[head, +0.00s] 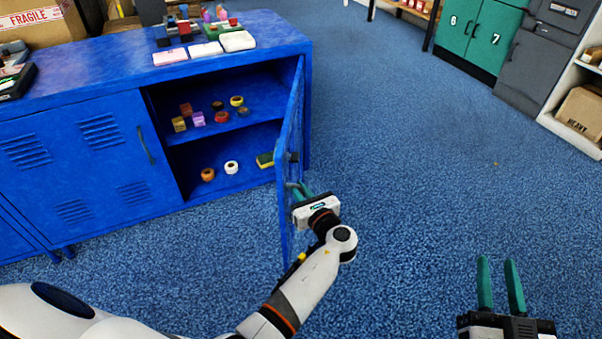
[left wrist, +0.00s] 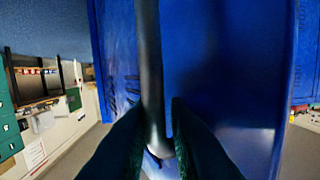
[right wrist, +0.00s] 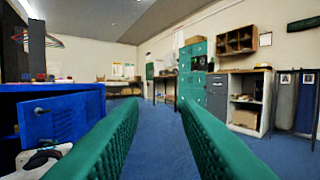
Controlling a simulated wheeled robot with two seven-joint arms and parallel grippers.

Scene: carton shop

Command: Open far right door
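The far right door (head: 289,160) of the blue cabinet (head: 75,150) stands swung wide open, roughly square to the cabinet front. My left gripper (head: 302,190) is at the outer face of this door, low on it. In the left wrist view, the dark bar handle (left wrist: 149,60) runs between the fingers of my left gripper (left wrist: 160,115), which look closed around its end. The blue door panel (left wrist: 225,70) fills the view behind it. My right gripper (head: 500,270) is open and empty over the floor; its spread fingers also show in the right wrist view (right wrist: 158,105).
The opened compartment has two levels with small items, such as a white roll (head: 231,167) and a purple block (head: 197,118). The neighbouring door (head: 105,150) is shut. Open blue carpet (head: 400,150) lies to the right. Green lockers (head: 480,35) stand at the back.

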